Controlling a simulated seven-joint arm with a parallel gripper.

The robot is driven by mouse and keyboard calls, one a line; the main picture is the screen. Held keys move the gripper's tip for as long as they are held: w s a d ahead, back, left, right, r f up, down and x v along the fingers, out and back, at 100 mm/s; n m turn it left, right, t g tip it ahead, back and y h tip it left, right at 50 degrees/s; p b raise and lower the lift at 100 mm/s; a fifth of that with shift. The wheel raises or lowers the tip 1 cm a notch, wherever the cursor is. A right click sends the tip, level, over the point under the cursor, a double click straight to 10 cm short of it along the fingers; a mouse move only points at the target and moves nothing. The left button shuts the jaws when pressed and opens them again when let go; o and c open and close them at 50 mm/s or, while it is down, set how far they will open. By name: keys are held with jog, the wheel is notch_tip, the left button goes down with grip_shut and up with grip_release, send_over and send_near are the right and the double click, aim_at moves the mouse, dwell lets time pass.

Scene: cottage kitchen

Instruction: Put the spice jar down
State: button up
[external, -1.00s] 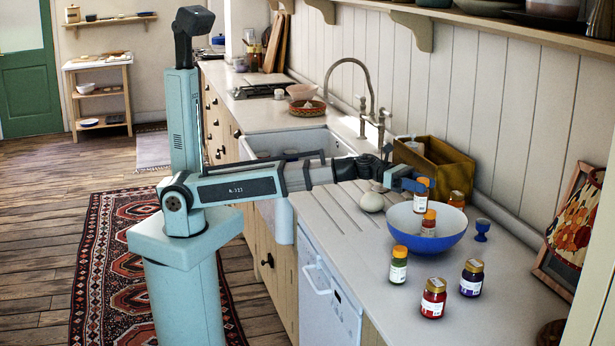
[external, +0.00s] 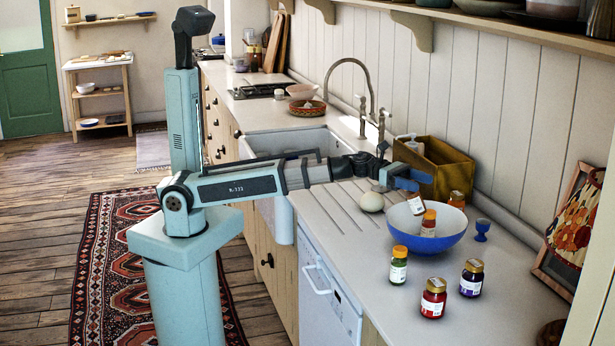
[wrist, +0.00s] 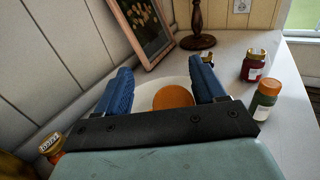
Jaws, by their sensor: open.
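My gripper (external: 408,180) has blue fingers and is open, just above the left rim of the blue bowl (external: 452,241). In the wrist view my gripper's fingers (wrist: 161,75) are spread wide. An orange lid (wrist: 173,97) shows between them, above the pale bowl inside; I cannot tell which jar it belongs to.
A green jar (external: 398,266), a red jar (external: 433,298) and a purple jar (external: 472,278) stand in front of the bowl. Another jar (external: 456,199) stands behind it. Drainer grooves lie left.

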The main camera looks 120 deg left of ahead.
jog(key=v, duration=1)
jog(key=shift+s, duration=0.2)
